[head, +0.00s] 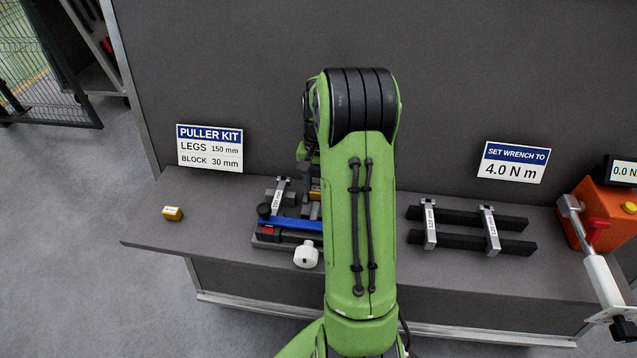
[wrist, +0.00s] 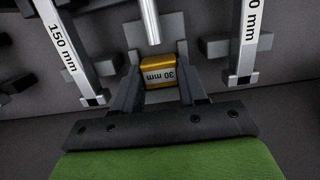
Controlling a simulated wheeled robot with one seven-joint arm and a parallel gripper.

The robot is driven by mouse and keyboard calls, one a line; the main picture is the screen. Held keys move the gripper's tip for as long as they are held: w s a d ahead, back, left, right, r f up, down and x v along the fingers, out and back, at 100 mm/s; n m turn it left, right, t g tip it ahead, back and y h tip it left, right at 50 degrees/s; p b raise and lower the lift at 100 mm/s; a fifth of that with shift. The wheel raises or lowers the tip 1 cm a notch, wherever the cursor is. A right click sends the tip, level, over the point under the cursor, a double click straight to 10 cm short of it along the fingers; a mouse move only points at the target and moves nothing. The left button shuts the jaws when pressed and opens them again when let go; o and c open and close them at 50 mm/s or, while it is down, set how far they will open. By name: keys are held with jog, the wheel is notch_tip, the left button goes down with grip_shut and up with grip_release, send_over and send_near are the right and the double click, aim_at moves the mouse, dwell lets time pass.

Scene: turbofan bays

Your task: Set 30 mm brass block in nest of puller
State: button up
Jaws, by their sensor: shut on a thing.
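The brass block marked 30 mm (wrist: 158,73) sits between the fingers of my gripper (wrist: 158,88) in the wrist view, and the gripper is shut on it. The puller shows around it, with a 150 mm leg (wrist: 66,55) on the left, another leg (wrist: 244,45) on the right and a silver screw (wrist: 150,20) just beyond the block. A grey plate lies behind and under the block; I cannot tell whether the block touches it. In the head view the puller (head: 279,196) is largely hidden by my arm, and only a bit of the block (head: 315,191) shows.
A blue bar (head: 290,224) and a white knob (head: 306,254) are in front of the puller. A second yellow block (head: 172,213) lies at the left of the bench. A rack with two legs (head: 470,218) and an orange unit (head: 603,215) stand to the right.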

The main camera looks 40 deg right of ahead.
jog(key=shift+f, duration=0.15)
jog(key=o, duration=1.3)
jog(key=shift+o, duration=0.2)
notch_tip(320, 180, up, 22)
jog(key=w+d+p, duration=0.1)
jog(key=p, duration=1)
jog(key=shift+w+d+f, duration=0.2)
jog(key=shift+d, duration=0.2)
